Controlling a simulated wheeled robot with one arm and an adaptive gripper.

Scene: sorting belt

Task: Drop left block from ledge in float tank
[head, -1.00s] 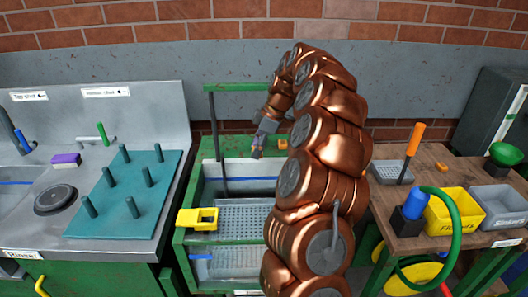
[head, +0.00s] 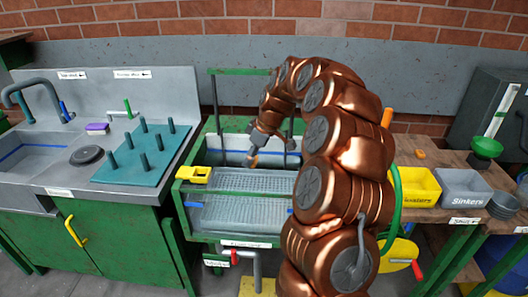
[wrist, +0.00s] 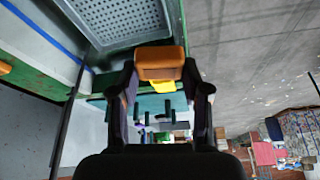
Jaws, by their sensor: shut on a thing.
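My gripper (head: 254,155) is shut on an orange-brown block (wrist: 160,62), which sits between its two fingertips in the wrist view. In the head view, only a small orange patch of the block (head: 253,162) shows below the fingers. The gripper points down over the back part of the float tank (head: 240,236), a green-framed tank with clear walls and a perforated tray. The block appears above the tray, apart from it. A second orange thing (wrist: 5,67) lies on a green surface at the left edge of the wrist view. My arm hides the tank's right side.
A yellow piece (head: 193,174) sits on the tank's left rim. The sink counter with a teal peg board (head: 142,152) stands left. Yellow (head: 416,185) and grey (head: 462,187) bins stand on the right bench. A thin dark post rises beside the gripper.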

